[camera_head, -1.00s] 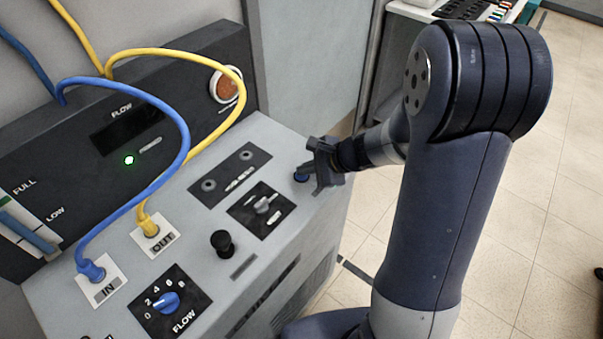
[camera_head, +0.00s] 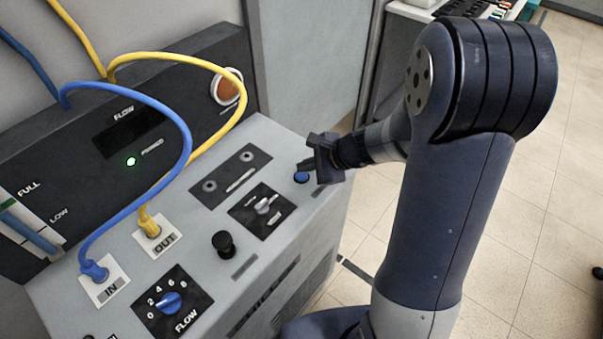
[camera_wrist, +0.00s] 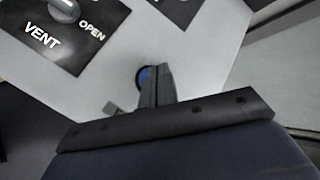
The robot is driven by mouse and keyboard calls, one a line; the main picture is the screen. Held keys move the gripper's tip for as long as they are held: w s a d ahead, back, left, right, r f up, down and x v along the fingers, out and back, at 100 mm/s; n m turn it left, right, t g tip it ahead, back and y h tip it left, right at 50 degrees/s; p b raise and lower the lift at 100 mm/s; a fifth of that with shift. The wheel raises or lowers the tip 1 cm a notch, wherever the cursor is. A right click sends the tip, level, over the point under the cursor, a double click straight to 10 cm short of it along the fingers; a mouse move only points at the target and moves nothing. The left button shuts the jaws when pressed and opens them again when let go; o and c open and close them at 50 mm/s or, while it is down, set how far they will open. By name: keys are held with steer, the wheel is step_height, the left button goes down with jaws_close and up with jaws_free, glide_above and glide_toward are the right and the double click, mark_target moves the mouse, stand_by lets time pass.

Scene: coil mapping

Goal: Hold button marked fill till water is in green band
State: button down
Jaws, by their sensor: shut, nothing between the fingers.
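A round blue button (camera_head: 301,178) sits on the grey machine's top near its right edge. No label on it is readable. It also shows in the wrist view (camera_wrist: 146,77), partly covered by my fingers. My gripper (camera_head: 308,166) is shut and empty, right above the button; it appears slightly clear of it in the head view. The fingers also show in the wrist view (camera_wrist: 157,84). The level gauge (camera_head: 32,236), marked FULL and LOW, is at the far left and cut by the picture edge. It shows blue with a little green; the exact level is unclear.
A yellow hose (camera_head: 243,100) and a blue hose (camera_head: 184,125) arch over the panel. A black knob (camera_head: 223,244), a VENT dial (camera_wrist: 66,8) and a blue FLOW dial (camera_head: 168,301) stand on the top. A green light (camera_head: 131,161) glows. Floor (camera_head: 520,220) lies right.

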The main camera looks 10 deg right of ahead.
mark_target(306, 177)
step_height(306, 177, up, 5)
steer(key=p, duration=0.4)
stand_by(0.7)
